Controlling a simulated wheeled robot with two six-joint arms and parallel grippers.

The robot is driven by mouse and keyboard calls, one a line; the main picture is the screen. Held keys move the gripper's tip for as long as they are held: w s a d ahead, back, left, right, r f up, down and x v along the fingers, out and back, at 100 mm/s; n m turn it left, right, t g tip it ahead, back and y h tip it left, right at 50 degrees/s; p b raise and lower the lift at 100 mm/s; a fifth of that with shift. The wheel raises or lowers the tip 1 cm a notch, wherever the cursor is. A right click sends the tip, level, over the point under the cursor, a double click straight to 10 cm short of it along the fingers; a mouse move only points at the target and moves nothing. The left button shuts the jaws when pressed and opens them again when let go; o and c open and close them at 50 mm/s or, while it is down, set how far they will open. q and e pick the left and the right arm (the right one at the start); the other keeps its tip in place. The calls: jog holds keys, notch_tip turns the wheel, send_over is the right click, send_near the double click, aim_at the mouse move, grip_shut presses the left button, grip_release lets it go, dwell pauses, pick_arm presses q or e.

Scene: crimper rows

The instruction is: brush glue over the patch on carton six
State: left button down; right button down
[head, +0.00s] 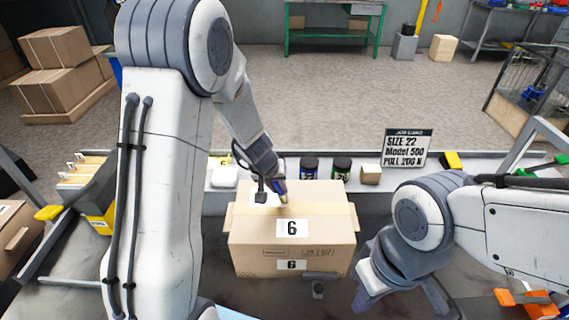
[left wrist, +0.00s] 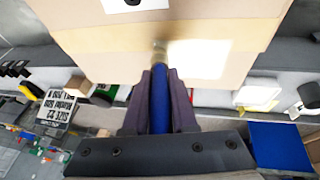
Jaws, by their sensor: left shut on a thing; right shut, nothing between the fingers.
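Carton six (head: 252,249) is a closed brown box in the middle of the head view, with a white label "6" on its top and front. A pale patch (left wrist: 198,58) shows on its tape in the left wrist view, and part of it shows in the head view (head: 262,200). My left gripper (head: 279,186) is shut on a blue-handled brush (left wrist: 160,108). The brush's tip is over the carton top beside the patch's edge; I cannot tell if it touches. My right gripper (head: 370,288) is shut and empty, right of the carton's front.
Behind the carton, dark jars (head: 309,168), a small tan block (head: 371,174) and a sign (head: 405,147) stand on a grey ledge. A yellow bin (head: 100,222) and another carton (head: 18,236) are at the left. Orange pieces (head: 525,303) lie at the lower right.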

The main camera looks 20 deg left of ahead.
pick_arm(q)
jog(key=shift+w+d, duration=0.1)
jog(key=shift+d, duration=0.4)
jog(key=shift+w+d+r+p, duration=0.1)
jog(key=shift+d+r+p, duration=0.15)
jog(key=shift+d+p, duration=0.05)
notch_tip(320, 180, up, 3)
jog(key=shift+a+f+p, duration=0.15)
jog(key=shift+f+p, duration=0.05)
jog(key=shift+p, duration=0.65)
jog(key=shift+a+r+p, duration=0.1)
jog(key=shift+r+p, duration=0.55)
jog(key=shift+p, duration=0.05)
notch_tip(320, 180, up, 4)
jog(key=p, duration=0.3)
jog(key=shift+f, duration=0.15)
